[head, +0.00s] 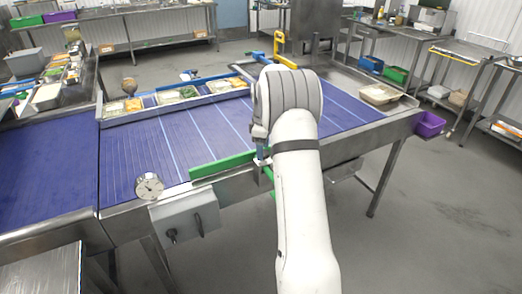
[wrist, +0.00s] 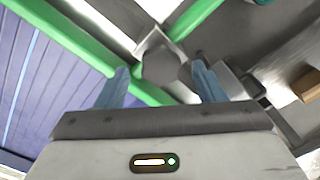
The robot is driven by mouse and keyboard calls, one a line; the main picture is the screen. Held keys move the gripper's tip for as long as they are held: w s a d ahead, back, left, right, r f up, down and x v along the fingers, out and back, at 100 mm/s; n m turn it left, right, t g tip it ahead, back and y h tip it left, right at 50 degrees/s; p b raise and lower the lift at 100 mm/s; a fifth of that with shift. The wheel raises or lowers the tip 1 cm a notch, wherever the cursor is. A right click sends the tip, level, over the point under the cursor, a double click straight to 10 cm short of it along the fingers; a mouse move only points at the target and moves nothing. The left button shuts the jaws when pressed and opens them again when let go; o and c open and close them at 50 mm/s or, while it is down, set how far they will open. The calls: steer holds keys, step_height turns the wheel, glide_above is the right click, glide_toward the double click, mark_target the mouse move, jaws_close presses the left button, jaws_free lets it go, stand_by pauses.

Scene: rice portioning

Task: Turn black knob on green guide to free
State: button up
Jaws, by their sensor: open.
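The green guide (head: 222,165) is a long bar lying across the near part of the blue conveyor belt. It also shows in the wrist view as green bars (wrist: 60,28) meeting near a metal bracket. The black knob (wrist: 161,62) looks dark grey and faceted, and sits at that bracket. In the head view the knob is hidden or too small to tell. My gripper (wrist: 163,82) is open, with one blue finger on each side of the knob in the picture. I cannot tell whether the fingers touch it. In the head view my gripper (head: 262,158) points down at the belt's near edge.
The blue conveyor belt (head: 140,150) has a metal frame. Food trays (head: 178,95) line the far side.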

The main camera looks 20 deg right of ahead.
step_height(320, 180, up, 6)
steer(key=shift+r, duration=0.4)
stand_by(0.3)
